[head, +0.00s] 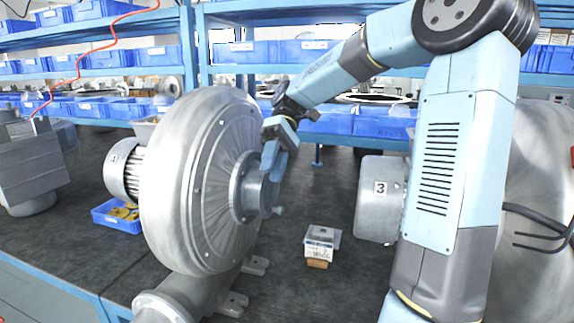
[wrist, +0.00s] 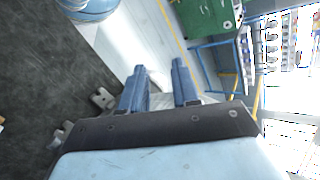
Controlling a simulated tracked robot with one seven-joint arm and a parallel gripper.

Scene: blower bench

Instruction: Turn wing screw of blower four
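Blower four (head: 205,190) is a large silver round housing standing on the bench, with its motor (head: 122,170) marked "4" on its left. A short round inlet flange (head: 246,192) sticks out of its right face. A small grey knob (head: 277,211) shows at the flange's lower right; I cannot tell surely whether it is the wing screw. My gripper (head: 274,164) is at the upper right edge of the flange and covers part of it.
A small labelled box (head: 320,240) stands on the dark bench (head: 300,290). Blower three's motor (head: 378,200) is at the right, partly behind my arm. A blue bin (head: 112,219) with yellow parts sits left of blower four. Shelves with blue bins line the back.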

